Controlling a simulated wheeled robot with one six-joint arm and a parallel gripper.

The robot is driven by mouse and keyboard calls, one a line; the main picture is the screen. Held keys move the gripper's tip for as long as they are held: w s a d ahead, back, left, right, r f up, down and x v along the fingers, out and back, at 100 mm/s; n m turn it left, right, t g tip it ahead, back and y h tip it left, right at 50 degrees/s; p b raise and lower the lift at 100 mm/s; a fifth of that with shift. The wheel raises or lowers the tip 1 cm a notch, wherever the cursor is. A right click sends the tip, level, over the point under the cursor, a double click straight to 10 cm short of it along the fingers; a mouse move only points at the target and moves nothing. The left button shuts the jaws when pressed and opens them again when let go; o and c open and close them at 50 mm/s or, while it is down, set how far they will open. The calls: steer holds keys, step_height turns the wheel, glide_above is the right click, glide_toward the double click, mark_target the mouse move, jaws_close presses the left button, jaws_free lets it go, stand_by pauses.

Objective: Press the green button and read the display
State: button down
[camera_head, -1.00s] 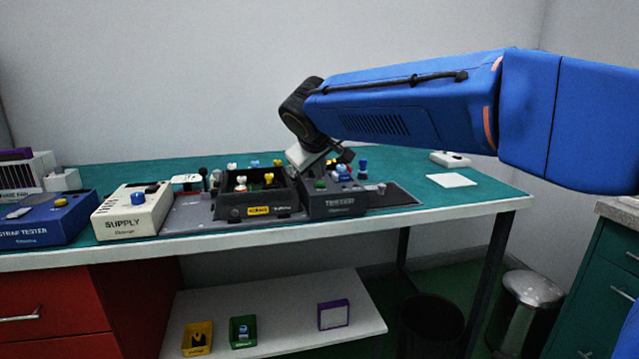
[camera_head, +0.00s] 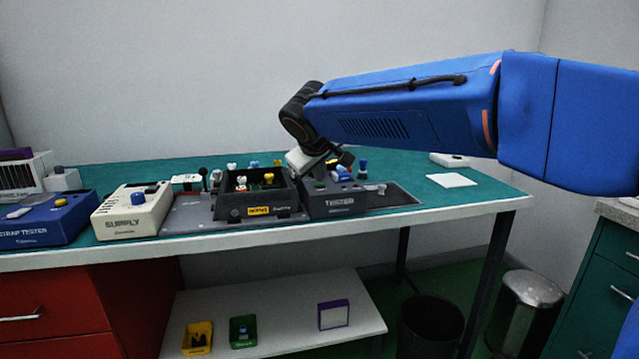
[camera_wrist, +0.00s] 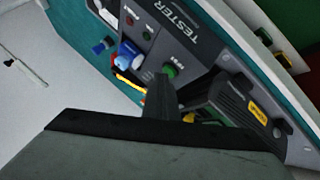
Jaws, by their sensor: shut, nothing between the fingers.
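The dark grey tester box (camera_head: 338,208) stands near the front edge of the green bench. It also shows in the wrist view (camera_wrist: 188,50), tilted, with its TESTER label. Its green button (camera_wrist: 170,70) is just beyond my fingertips. My gripper (camera_wrist: 164,82) is shut and empty, its tip right by the button; I cannot tell whether they touch. In the head view my gripper (camera_head: 319,174) is over the tester's top and partly hides it. No readable display shows.
A dark bin (camera_head: 255,206) with a yellow label stands left of the tester, close to my fingers. Further left are a cream supply box (camera_head: 132,212) and a blue strap tester (camera_head: 45,222). A white card (camera_head: 452,180) lies on the mostly clear right end.

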mark_target(319, 188)
steer(key=shift+r, duration=0.85)
steer(key=shift+r, duration=2.5)
steer(key=s+d+f+m+g, duration=0.15)
steer(key=s+d+f, duration=0.35)
steer(key=s+d, duration=0.5)
steer(key=s+d+f+m+g, duration=0.1)
steer(key=s+d+f+m, duration=0.35)
steer(key=d, duration=0.95)
steer(key=s+d+f+m+g, duration=0.1)
steer(key=s+d+f, duration=0.3)
steer(key=s+f, duration=0.5)
steer(key=s+d+f+m+g, duration=0.1)
steer(key=s+d+f, duration=0.3)
steer(key=s+f, duration=0.5)
steer(key=s, duration=0.6)
steer(key=shift+d+f+m, duration=0.25)
steer(key=shift+d+m, duration=0.05)
